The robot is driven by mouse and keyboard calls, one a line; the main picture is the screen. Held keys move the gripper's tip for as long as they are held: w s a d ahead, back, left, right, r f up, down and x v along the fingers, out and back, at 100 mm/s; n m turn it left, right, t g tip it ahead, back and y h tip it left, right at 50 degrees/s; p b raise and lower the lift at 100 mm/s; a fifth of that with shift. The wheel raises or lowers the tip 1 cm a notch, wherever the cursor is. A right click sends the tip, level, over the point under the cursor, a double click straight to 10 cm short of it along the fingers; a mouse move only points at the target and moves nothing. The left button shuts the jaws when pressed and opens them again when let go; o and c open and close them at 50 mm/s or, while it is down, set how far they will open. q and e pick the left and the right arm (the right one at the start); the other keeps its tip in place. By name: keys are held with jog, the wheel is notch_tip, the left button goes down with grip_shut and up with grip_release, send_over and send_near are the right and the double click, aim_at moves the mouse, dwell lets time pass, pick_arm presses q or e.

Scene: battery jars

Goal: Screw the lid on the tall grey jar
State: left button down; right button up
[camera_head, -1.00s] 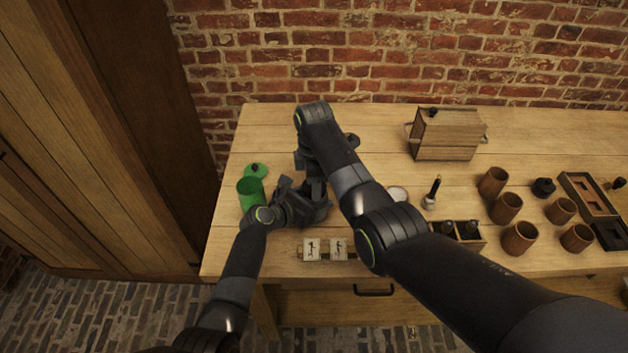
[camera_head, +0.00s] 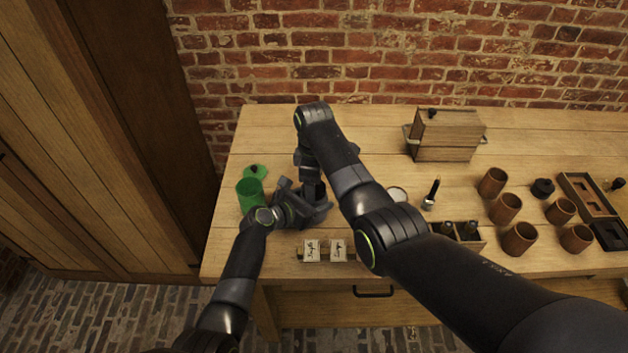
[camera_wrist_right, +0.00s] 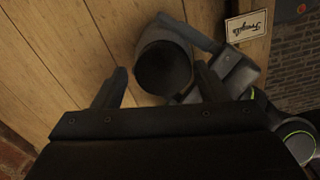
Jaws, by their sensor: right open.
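In the right wrist view a grey round jar (camera_wrist_right: 148,47) stands between and just beyond the fingers of my right gripper (camera_wrist_right: 161,84). The fingers are open, one on each side, with gaps to it. Its round end is dark; I cannot tell whether that is a lid or the open mouth. My left gripper (camera_head: 312,207) comes from the side, its fingers around the jar, and appears shut on it. In the head view my right gripper (camera_head: 312,172) is above the left one, and the arms hide the jar. I cannot identify a separate lid for it.
A green jar (camera_head: 250,194) and a green lid with a dark knob (camera_head: 256,171) are at the left. Label cards (camera_head: 311,251) lie near the front edge. A pale round object (camera_head: 397,194), wooden box (camera_head: 447,137) and several brown cups (camera_head: 505,208) are at the right.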

notch_tip(320, 180, up, 12)
dwell(0.5)
pick_arm(q)
jog(key=shift+c, duration=1.3)
grip_release()
jog(key=shift+a, duration=0.1)
jog(key=p+v, duration=0.1)
jog(key=v, duration=1.6)
jog(key=shift+r, duration=0.15)
pick_arm(e)
jog(key=shift+r, duration=0.5)
pick_arm(q)
jog(key=shift+a, duration=0.1)
